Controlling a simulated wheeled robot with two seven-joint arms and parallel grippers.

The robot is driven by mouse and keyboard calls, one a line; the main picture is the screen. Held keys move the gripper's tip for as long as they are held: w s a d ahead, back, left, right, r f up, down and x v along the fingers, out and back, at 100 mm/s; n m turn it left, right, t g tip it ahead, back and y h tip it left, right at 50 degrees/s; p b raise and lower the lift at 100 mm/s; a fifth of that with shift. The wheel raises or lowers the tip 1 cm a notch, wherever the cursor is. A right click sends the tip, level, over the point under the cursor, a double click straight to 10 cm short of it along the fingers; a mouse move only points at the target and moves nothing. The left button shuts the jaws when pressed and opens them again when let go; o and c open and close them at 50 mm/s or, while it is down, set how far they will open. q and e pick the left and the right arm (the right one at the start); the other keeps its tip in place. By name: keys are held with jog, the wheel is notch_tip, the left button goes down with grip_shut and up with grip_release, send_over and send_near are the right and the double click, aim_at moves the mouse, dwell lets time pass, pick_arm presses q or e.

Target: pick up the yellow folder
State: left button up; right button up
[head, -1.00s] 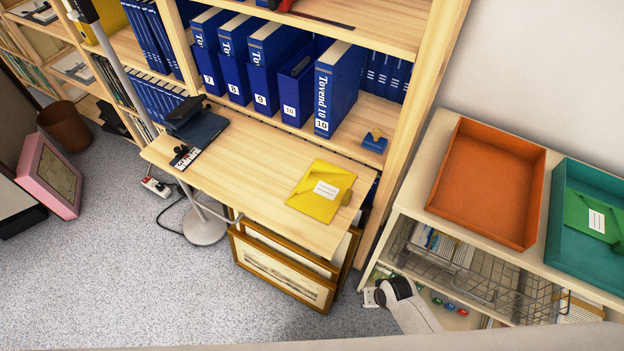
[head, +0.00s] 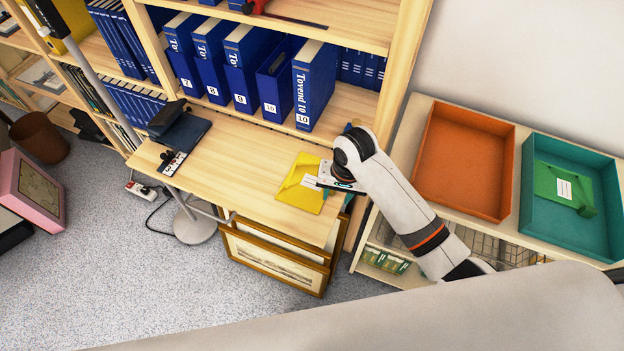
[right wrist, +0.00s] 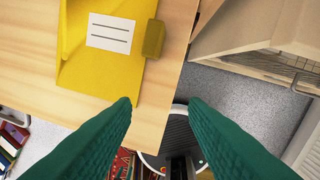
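The yellow folder (head: 297,197) lies flat near the right end of the small wooden table (head: 215,160), with a white lined label on top. My right gripper (head: 328,181) is over its right part and hides some of it in the head view. In the right wrist view the folder (right wrist: 105,75) is at upper left, with its small yellow tab (right wrist: 153,38) on its right edge. My green-padded right fingers (right wrist: 160,102) are apart with nothing between them. The fingers point past the table's edge, to the right of most of the folder. My left gripper is not in view.
A shelf of blue binders (head: 315,85) stands behind the table. A dark blue item (head: 185,135) is at the table's left end. An orange tray (head: 465,160) and a teal tray (head: 530,210) with a green folder (head: 565,185) sit on the right cabinet. Framed prints (head: 270,262) lean below.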

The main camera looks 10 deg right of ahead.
aim_at(311, 180)
jog(key=w+d+r+m+h, duration=0.1)
jog(key=w+r+m, duration=0.2)
jog(key=w+r, duration=0.25)
jog(key=shift+g, duration=0.4)
notch_tip(311, 180, down, 5)
jog(key=shift+s+p, duration=0.15)
jog(key=shift+p, duration=0.35)
jog(key=shift+w+a+f, duration=0.1)
jog(key=shift+f, duration=1.35)
jog(key=shift+w+a+f, duration=0.1)
jog(key=shift+f, duration=1.35)
grip_shut()
